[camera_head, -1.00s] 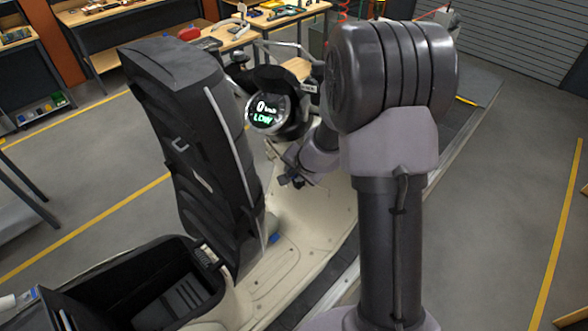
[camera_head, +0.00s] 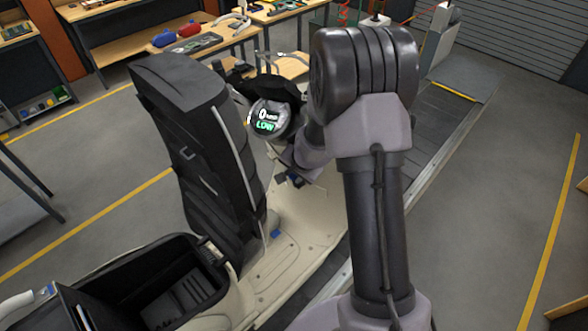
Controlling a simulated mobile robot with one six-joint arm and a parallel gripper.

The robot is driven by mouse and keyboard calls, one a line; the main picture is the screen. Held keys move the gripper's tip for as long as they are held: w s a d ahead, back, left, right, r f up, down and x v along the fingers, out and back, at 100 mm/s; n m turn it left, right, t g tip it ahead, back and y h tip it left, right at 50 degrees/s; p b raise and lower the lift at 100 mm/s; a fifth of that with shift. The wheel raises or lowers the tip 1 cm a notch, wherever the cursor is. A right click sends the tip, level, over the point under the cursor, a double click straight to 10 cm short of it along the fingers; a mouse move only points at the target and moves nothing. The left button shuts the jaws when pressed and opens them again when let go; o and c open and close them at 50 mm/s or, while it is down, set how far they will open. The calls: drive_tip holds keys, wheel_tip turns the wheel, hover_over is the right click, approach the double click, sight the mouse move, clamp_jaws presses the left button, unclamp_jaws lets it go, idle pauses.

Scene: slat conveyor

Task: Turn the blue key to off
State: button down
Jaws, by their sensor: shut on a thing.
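A cream and black scooter (camera_head: 282,249) stands on the slat conveyor. Its round display (camera_head: 268,118) reads 0 and LOW in green. My gripper (camera_head: 289,181) is at the front of the scooter, below and right of the display, and is small and dark in this view. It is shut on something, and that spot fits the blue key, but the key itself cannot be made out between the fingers. My arm covers part of the scooter's front. A small blue patch (camera_head: 275,233) shows low beside the seat; I cannot tell what it is.
The tall black seat (camera_head: 190,150) rises close left of my gripper. An open black compartment (camera_head: 165,282) is at the lower left. The conveyor (camera_head: 432,135) runs up to the right. Workbenches (camera_head: 235,36) with tools stand behind. Grey floor is free at the right.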

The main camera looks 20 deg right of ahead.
drive_tip(key=shift+w+r+g+p, duration=0.1)
drive_tip(key=shift+r+g+p, duration=0.35)
drive_tip(key=shift+p, duration=3.3)
drive_tip(key=shift+f+g, duration=0.25)
drive_tip(key=shift+f, duration=0.05)
drive_tip(key=shift+r+p, duration=0.1)
drive_tip(key=shift+p, duration=0.35)
